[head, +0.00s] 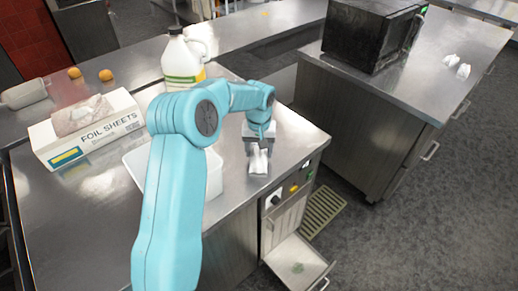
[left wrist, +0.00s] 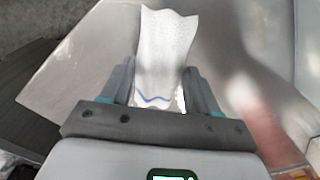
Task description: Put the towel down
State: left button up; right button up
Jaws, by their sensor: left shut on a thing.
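A white towel (head: 258,163) with a blue stripe is held by my left gripper (head: 259,147), low over the front right part of the steel counter (head: 295,147). In the left wrist view the towel (left wrist: 165,40) stands out between the two fingers of my left gripper (left wrist: 160,82), which are shut on it. Its blue-striped end is nearest the palm and its other end points away. I cannot tell whether the towel touches the counter. My right gripper is not in view.
A white tub (head: 213,178) stands left of the gripper, partly behind my arm. A foil sheets box (head: 95,133) and a white jug (head: 181,65) stand farther back. A black microwave (head: 365,35) and two white crumpled things (head: 457,65) are on the right counter. An open drawer (head: 297,262) juts out below.

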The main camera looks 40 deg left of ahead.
aim_at(259, 152)
pick_arm(q)
jog(key=o, duration=1)
jog(key=shift+w+a+f, duration=0.1)
jog(key=shift+w+f, duration=0.2)
jog(key=shift+f, duration=0.05)
jog(key=shift+s+r, duration=0.25)
jog(key=shift+r, duration=0.2)
notch_tip(259, 152, up, 12)
jog(key=shift+f+b, duration=0.1)
jog(key=shift+b, duration=0.2)
jog(key=shift+w+f, duration=0.15)
jog(key=shift+w, duration=0.05)
jog(key=shift+s, duration=0.2)
